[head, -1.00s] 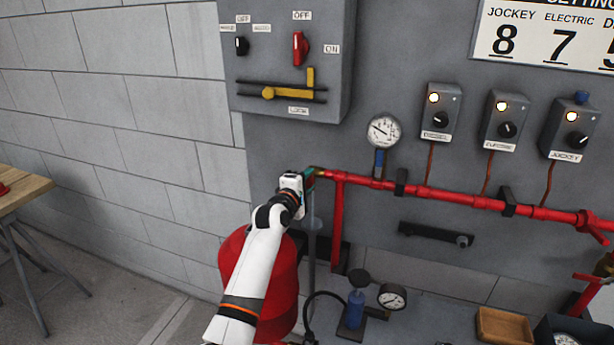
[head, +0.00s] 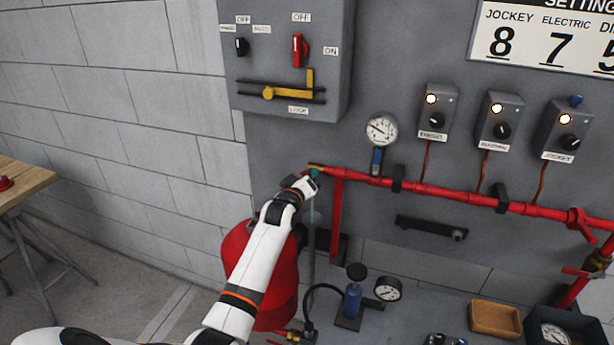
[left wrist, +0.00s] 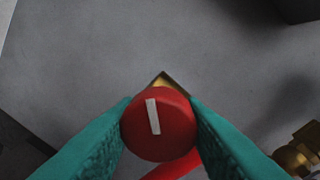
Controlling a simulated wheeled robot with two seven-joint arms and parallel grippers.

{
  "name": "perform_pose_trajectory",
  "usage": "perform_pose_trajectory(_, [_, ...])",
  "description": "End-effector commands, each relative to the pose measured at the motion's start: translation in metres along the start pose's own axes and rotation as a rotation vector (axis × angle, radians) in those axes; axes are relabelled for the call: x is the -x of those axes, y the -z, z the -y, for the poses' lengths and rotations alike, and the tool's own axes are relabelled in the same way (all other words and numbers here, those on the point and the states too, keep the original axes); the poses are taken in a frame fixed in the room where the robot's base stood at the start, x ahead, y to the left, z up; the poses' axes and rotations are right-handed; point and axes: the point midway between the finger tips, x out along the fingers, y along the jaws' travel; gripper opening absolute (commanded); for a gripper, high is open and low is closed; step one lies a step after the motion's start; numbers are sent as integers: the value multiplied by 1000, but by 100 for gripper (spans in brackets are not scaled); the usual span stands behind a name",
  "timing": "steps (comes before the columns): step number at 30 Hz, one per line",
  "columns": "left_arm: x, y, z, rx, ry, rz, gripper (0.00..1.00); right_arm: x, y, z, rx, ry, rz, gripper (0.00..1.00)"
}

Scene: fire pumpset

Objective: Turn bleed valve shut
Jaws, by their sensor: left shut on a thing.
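The bleed valve's round red knob (left wrist: 160,125) with a white bar mark sits between the two teal fingers of my left gripper (left wrist: 160,128) in the left wrist view. The fingers are shut on it from both sides. The white mark stands near upright, tilted slightly. A bit of brass (left wrist: 163,80) shows just behind the knob. In the head view my left gripper (head: 314,174) is at the left end of the red pipe (head: 450,194), and my arm hides the knob there. My right gripper is not in view.
A pressure gauge (head: 381,130) rises from the pipe just right of the valve. A red tank (head: 264,275) stands below my left arm. Control boxes (head: 500,117) hang above the pipe. A hand pump (head: 353,300) and tray (head: 495,318) lie below.

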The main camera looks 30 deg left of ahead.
Motion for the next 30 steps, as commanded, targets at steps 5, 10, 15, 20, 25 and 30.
perform_pose_trajectory(5, [0,4,-3,-166,-18,3,13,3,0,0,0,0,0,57])
perform_pose_trajectory(10, [0,4,-4,-326,-29,15,13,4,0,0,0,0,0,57])
perform_pose_trajectory(15, [0,4,-5,-484,-40,27,13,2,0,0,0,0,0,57])
perform_pose_trajectory(20, [0,4,-5,-619,-49,37,13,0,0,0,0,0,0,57])
perform_pose_trajectory(25, [0,4,-5,-736,-57,45,13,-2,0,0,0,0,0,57])
perform_pose_trajectory(30, [0,3,-5,-819,-63,51,13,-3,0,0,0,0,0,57])
